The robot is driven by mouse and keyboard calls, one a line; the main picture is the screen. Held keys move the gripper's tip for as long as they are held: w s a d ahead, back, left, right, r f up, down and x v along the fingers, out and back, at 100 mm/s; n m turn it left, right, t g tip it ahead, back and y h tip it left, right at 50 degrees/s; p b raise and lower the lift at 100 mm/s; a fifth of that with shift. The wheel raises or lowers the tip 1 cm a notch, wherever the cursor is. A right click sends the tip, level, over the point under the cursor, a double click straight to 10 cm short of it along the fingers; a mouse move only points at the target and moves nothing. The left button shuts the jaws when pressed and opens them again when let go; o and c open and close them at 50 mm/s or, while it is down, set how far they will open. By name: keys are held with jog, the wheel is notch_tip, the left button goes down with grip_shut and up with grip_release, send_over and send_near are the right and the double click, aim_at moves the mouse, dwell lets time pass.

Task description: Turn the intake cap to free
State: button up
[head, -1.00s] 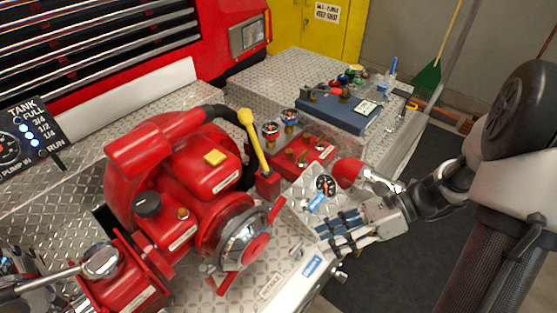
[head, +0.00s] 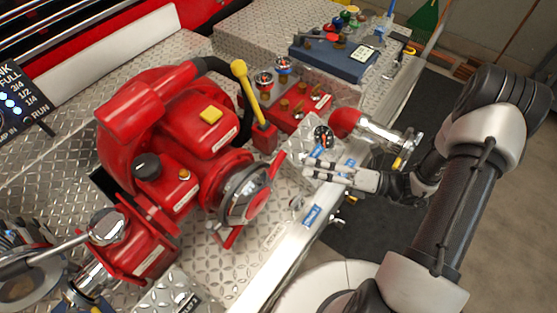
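The intake cap (head: 244,192) is a round chrome and red cap with red lugs on the front of the red pump (head: 170,120), in the head view. One lug points up and right, another down and left. My gripper (head: 306,167) is to the right of the cap, apart from it, with its fingers pointing left towards it. Two pale fingers show with a narrow gap between them, so it looks open, and nothing shows between them. The side of the cap facing away from the camera is hidden.
A red nozzle with a chrome neck (head: 375,132) lies just behind my gripper. A yellow-knobbed lever (head: 250,92) rises behind the cap. The diamond-plate deck's front edge (head: 290,235) runs below the cap, carrying labels.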

aim_at(279, 161)
jog(key=b+x, duration=0.1)
jog(key=x, duration=0.9)
jog(key=shift+c, duration=0.2)
grip_shut()
jog(key=shift+s+f, duration=0.1)
